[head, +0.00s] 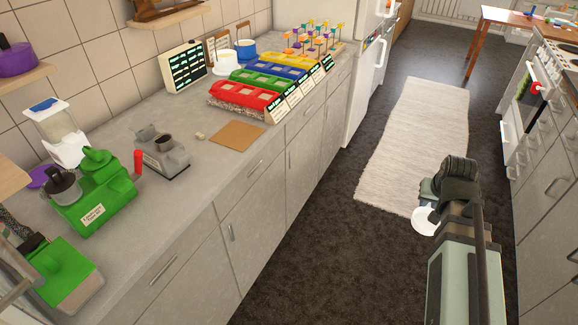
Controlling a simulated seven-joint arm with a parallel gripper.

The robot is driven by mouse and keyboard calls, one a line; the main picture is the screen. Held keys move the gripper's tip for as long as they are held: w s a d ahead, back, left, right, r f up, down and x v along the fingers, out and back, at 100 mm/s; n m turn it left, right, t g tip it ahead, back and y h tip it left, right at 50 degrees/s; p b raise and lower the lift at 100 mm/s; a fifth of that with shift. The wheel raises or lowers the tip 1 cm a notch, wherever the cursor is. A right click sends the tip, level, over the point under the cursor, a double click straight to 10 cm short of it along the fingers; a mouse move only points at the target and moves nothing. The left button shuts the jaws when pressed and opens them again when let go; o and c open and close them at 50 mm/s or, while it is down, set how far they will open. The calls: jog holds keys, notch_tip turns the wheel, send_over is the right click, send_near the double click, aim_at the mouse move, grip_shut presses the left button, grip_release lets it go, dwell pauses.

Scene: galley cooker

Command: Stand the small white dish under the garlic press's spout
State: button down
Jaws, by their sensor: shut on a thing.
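The small white dish (424,221) is at my gripper (428,207), out over the floor on the right, well away from the counter. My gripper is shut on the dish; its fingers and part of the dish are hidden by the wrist. On the counter stand a grey machine (165,158) with a dark round opening on top and a green machine (98,196) with a dark cup and a label. A red upright handle (138,162) shows between them. The labels are too small to read, so I cannot tell which is the garlic press, and no spout is clear.
A brown board (237,135) and a small beige piece (201,136) lie right of the grey machine. Behind are red (245,95), green and blue trays. A white blender (60,135) and another green device (55,272) stand left. The front counter strip is clear.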

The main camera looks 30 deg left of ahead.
jog(key=s+a+r+n+y, duration=0.1)
jog(key=s+a+r+n, duration=0.15)
jog(key=s+a, duration=0.9)
jog(key=s+a+r+n+g+y, duration=0.1)
jog(key=s+a+r+n, duration=0.15)
jog(key=a, duration=1.75)
jog(key=s+a+r+n+y, duration=0.1)
jog(key=s+a+r+n, duration=0.35)
jog(key=a, duration=1.05)
jog(key=a+m+h, duration=0.1)
jog(key=a+m, duration=0.2)
jog(key=a+m+h, duration=0.1)
jog(key=a+m, duration=0.3)
jog(key=a+f+m+t+h, duration=0.1)
jog(key=a+m, duration=0.3)
jog(key=shift+w+a+h, duration=0.15)
jog(key=shift+h, duration=0.15)
jog(key=a, duration=0.3)
jog(key=shift+a, duration=0.25)
jog(key=shift+a+f, duration=0.25)
jog(key=shift+f, duration=0.6)
jog(key=shift+f, duration=0.55)
